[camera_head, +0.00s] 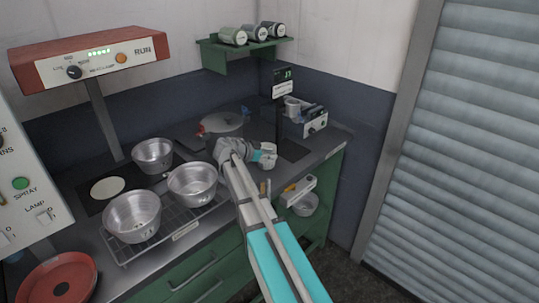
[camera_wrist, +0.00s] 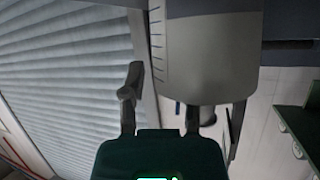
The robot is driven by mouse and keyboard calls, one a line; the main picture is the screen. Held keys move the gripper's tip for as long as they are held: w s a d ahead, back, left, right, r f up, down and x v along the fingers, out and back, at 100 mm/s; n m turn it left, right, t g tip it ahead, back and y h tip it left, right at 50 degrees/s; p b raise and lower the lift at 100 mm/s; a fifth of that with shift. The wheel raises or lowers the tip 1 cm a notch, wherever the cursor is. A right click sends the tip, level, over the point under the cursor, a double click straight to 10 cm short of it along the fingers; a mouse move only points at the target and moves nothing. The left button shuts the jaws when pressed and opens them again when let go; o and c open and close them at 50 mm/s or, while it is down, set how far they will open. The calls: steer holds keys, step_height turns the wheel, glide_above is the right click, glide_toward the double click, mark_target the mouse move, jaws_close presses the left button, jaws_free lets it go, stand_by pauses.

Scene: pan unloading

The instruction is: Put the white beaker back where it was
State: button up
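In the wrist view a large pale beaker (camera_wrist: 205,55) with dark graduation marks fills the upper middle, very close. My gripper (camera_wrist: 187,86) has its fingers spread apart there. The left finger stands clear of the beaker with a narrow gap, and the tip of the right finger is hidden behind the beaker. In the head view a small pale vessel (camera_head: 292,106) stands at the back right of the counter; I cannot tell for sure that it is the same beaker. The fingers cannot be made out in the head view.
Metal pans (camera_head: 192,184) stand on and near a wire rack at the left of the counter (camera_head: 335,140). A display on a dark post (camera_head: 280,115) and a boxy device (camera_head: 315,121) stand at the back right. A green shelf (camera_head: 215,54) with jars hangs above.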

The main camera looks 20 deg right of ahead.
steer(key=shift+r, duration=0.1)
stand_by(0.3)
steer(key=shift+a+r+p, duration=0.25)
steer(key=shift+a+p, duration=0.15)
steer(key=shift+a, duration=0.05)
steer(key=p+v, duration=0.2)
steer(key=v, duration=0.4)
steer(key=shift+a, duration=0.3)
steer(key=shift+r+p, duration=0.2)
steer(key=shift+p, duration=0.1)
